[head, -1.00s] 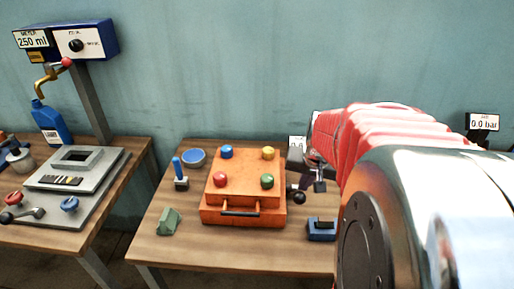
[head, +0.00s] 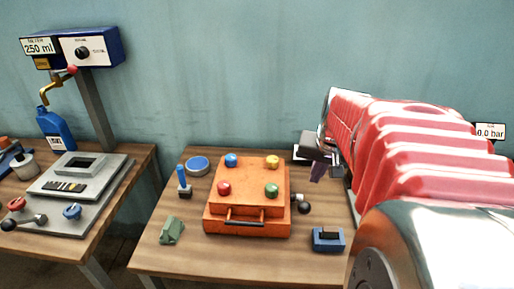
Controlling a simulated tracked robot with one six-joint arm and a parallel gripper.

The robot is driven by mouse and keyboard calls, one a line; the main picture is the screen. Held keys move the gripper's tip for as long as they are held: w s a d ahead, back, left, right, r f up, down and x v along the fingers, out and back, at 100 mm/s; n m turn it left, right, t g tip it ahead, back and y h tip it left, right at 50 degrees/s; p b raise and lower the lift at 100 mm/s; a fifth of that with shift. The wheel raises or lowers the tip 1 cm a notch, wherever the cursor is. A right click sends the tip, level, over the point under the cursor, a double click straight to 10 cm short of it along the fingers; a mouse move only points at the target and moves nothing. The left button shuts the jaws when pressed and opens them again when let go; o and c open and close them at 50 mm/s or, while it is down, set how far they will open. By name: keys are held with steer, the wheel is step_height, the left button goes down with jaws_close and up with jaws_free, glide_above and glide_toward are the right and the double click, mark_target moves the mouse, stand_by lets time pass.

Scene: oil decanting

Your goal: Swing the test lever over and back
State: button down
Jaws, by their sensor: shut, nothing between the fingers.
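The orange box (head: 221,222) stands on the middle wooden table with a red, a blue, a yellow and a green knob on top. A short lever with a black ball knob (head: 304,208) sticks out at its right side, pointing down and to the right. My gripper (head: 316,173) is above and behind this knob in the picture, apart from it, shut and empty. Its fingers look dark and partly blurred. Another lever with a black ball (head: 10,224) lies on the grey plate (head: 95,215) at the left. I cannot tell from the picture which lever is the test lever.
A blue block (head: 328,240), a green block (head: 172,231), a blue-handled tool (head: 183,182) and a blue round dish (head: 198,166) surround the box. A display (head: 489,132) reads 0.0 bar. My red arm covers the right side. The table's front is clear.

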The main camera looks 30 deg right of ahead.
steer(key=shift+s+a+v, duration=0.1)
steer(key=shift+s+v, duration=0.1)
steer(key=shift+v, duration=1.2)
steer(key=shift+s+a+v, duration=0.15)
steer(key=shift+v, duration=1.2)
steer(key=shift+f, duration=0.15)
steer(key=s+a+f+n, duration=0.1)
steer(key=a+n, duration=0.2)
steer(key=a, duration=0.5)
steer(key=s+a+f+n+t+y, duration=0.1)
steer(key=s+a+f+n, duration=0.1)
steer(key=a, duration=0.6)
steer(key=s+a+f+n+y, duration=0.1)
steer(key=a+n, duration=0.2)
steer(key=a, duration=0.6)
steer(key=shift+s+f+n+t, duration=0.2)
steer(key=shift+s+n+t, duration=0.05)
steer(key=shift+n+t, duration=0.15)
steer(key=c, duration=2.5)
jaws_free()
